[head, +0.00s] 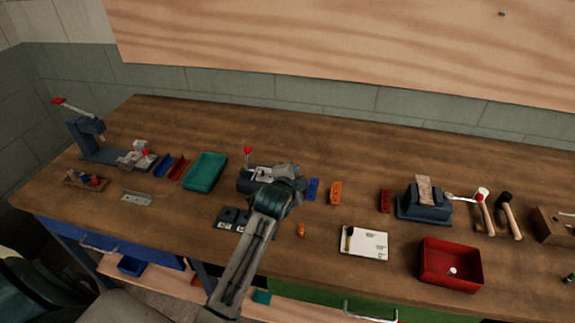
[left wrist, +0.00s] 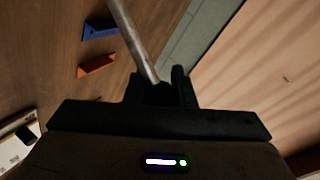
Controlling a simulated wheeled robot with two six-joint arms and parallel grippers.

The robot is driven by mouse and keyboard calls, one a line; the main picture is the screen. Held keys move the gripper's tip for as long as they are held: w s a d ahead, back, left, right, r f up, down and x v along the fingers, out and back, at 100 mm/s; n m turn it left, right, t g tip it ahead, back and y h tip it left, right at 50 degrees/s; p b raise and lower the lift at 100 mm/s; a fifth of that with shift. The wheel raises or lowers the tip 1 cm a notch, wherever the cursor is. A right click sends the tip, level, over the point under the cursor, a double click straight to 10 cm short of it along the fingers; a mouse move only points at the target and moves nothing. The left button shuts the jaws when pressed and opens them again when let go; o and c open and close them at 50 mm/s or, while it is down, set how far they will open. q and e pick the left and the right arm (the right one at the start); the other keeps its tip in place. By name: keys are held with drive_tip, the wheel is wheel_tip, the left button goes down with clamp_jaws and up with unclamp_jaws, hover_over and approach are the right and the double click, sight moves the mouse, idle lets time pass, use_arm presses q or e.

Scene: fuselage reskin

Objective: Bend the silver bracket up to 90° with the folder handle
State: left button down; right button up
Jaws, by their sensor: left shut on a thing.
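The folder (head: 252,187) is a dark teal bench tool in the middle of the table, with a red-knobbed lever (head: 248,151) upright at its left. My left gripper (head: 290,172) is at the folder's right side, partly hidden by my own wrist in the head view. In the left wrist view, a grey metal rod, the folder handle (left wrist: 137,40), runs down between the black fingers (left wrist: 163,92), which are shut on it. A flat silver piece (head: 137,197) lies on the table at the left. The silver bracket in the folder cannot be told apart clearly, nor its bend angle. My right gripper is not in view.
A blue block (head: 313,188) and an orange block (head: 335,192) stand just right of the folder. A teal tray (head: 205,171) is to its left. A vise (head: 424,203), mallets (head: 485,211) and a red bin (head: 450,263) are farther right. The table behind the folder is clear.

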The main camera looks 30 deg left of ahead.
use_arm(q)
drive_tip(key=shift+w+d+f+p, duration=0.1)
drive_tip(key=shift+d+f+p, duration=0.35)
drive_tip(key=shift+d+f, duration=0.6)
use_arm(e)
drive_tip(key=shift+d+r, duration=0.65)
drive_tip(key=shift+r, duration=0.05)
use_arm(q)
drive_tip(key=shift+a+f+m, duration=0.1)
drive_tip(key=shift+m, duration=0.2)
drive_tip(key=c, duration=1.2)
unclamp_jaws()
drive_tip(key=shift+c, duration=0.2)
drive_tip(key=shift+a, duration=0.1)
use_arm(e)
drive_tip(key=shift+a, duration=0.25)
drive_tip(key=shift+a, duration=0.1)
use_arm(q)
drive_tip(key=shift+r, duration=0.2)
